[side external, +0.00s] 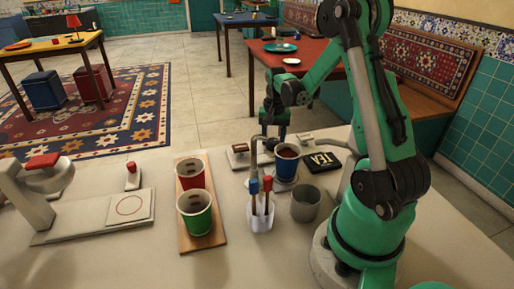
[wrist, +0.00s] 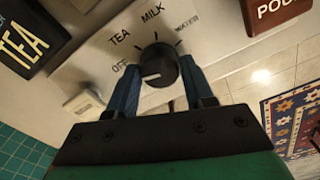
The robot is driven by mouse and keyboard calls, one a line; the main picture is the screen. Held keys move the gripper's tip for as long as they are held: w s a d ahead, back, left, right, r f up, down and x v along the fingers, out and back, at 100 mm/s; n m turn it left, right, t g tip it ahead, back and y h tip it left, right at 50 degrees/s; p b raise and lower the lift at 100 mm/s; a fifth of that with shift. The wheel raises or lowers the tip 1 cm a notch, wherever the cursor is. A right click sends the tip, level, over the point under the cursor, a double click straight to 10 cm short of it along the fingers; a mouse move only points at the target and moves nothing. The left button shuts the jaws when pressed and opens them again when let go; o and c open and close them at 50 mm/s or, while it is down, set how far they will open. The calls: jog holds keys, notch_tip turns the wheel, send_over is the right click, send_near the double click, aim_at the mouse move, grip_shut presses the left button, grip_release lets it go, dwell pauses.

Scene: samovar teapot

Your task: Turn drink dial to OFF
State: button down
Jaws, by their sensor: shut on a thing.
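The drink dial (wrist: 155,64) is a round black knob on a pale panel in the wrist view. The labels OFF (wrist: 120,85), TEA (wrist: 119,37), MILK (wrist: 153,14) and WATER (wrist: 187,24) stand around it. A white mark on the knob lies on its lower left, toward the OFF side; I cannot tell whether it lines up exactly. My gripper (wrist: 160,72) has its two blue fingers on either side of the knob and is shut on it. In the side view my gripper (side external: 272,125) is behind the spout, and the dial is hidden.
A blue cup (side external: 287,158) of dark drink stands close to the spout. A TEA sign (side external: 322,161), a grey cup (side external: 306,203), a marker holder (side external: 260,217) and a wooden tray (side external: 213,238) with red and green cups are nearby.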

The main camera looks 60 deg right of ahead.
aim_at(273, 140)
jog(key=shift+c, duration=1.7)
grip_release()
jog(key=shift+r, duration=2.8)
jog(key=a+r+n+t, duration=0.3)
jog(key=a+n, duration=0.3)
jog(key=a, duration=0.5)
jog(key=a+r+n+t, duration=0.3)
jog(key=a+n, duration=0.4)
jog(key=a, duration=0.5)
jog(key=shift+s+r+t, duration=0.15)
jog(key=shift+t, duration=0.45)
